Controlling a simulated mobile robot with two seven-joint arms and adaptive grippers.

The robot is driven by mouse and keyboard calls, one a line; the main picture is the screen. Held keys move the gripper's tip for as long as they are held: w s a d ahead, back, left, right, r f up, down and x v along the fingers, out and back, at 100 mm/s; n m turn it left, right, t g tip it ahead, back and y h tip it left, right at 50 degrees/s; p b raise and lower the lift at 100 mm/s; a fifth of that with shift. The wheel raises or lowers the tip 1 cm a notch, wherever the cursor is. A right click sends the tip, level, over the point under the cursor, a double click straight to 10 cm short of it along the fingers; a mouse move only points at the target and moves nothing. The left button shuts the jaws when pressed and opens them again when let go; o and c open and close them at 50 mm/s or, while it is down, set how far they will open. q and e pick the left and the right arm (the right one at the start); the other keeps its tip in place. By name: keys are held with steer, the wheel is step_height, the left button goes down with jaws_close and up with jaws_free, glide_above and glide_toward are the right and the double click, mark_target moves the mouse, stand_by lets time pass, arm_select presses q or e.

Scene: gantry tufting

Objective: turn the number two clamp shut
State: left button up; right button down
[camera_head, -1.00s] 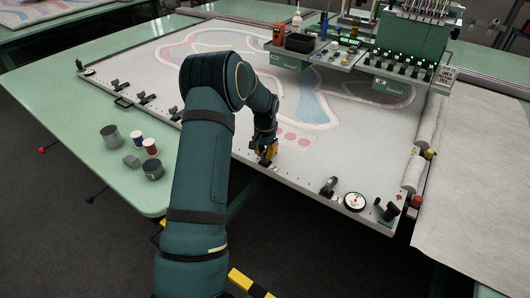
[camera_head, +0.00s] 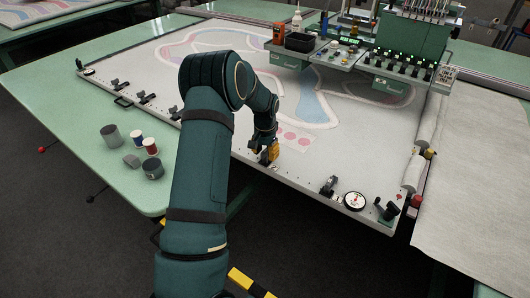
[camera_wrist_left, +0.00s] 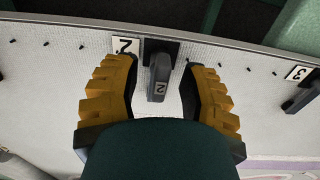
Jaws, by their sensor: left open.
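The number two clamp (camera_wrist_left: 159,80) is a dark lever marked 2 on a black base at the frame edge, beside a white "2" label (camera_wrist_left: 124,46). My left gripper (camera_wrist_left: 158,78) has its yellow ribbed fingers open, one on each side of the lever, with a gap visible on both sides. In the head view my left gripper (camera_head: 269,153) is at the front edge of the white frame (camera_head: 240,150), and it hides the number two clamp there. My right gripper is not in view.
A number three label (camera_wrist_left: 299,74) and its clamp (camera_wrist_left: 302,98) are to the right in the wrist view. In the head view another clamp (camera_head: 328,185), a round dial (camera_head: 355,201) and a black knob (camera_head: 387,209) line the front edge. Pots and spools (camera_head: 152,168) stand at left.

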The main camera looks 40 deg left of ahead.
mark_target(265, 150)
arm_select(q)
step_height(265, 150, up, 12)
stand_by(0.5)
stand_by(0.4)
